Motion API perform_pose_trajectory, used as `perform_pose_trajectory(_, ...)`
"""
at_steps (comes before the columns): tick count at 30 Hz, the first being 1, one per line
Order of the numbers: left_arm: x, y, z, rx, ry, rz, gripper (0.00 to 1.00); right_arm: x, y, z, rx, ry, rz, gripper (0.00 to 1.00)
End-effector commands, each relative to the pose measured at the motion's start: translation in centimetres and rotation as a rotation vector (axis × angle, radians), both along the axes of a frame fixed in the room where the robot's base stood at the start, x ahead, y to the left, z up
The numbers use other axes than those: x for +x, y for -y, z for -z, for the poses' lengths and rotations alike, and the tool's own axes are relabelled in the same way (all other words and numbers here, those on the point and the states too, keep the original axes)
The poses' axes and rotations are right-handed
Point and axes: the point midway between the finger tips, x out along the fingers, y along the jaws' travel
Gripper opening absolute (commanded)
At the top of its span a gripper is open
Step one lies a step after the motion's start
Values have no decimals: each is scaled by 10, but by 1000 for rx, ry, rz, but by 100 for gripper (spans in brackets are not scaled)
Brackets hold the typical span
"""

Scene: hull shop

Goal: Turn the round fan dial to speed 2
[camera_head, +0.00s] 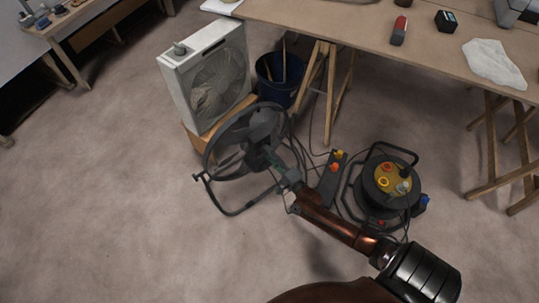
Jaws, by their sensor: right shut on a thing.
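The round fan (223,168) is a dark floor fan with a ring-shaped frame on a tubular stand, tilted back. My right gripper (277,169) reaches in from the lower right to the back of its motor housing. It is shut on the round fan's dial, which the fingers hide. The dial's setting cannot be read. My left gripper is not in view.
A white box fan (169,88) with a knob on top stands on a wooden box behind the round fan. A blue bucket (270,88) is beside it. A cable reel (378,208) and power strip (328,183) lie right. The floor at left is clear.

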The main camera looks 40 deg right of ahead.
Motion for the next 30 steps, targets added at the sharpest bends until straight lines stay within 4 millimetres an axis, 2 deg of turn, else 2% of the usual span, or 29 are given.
perform_pose_trajectory(10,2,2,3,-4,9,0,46,0,1,1,131,12,2,4)
perform_pose_trajectory(26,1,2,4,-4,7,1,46,0,1,1,149,14,2,4)
perform_pose_trajectory(27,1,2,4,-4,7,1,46,0,1,1,149,14,2,31)
perform_pose_trajectory(30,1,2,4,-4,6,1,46,0,1,1,149,14,2,38)
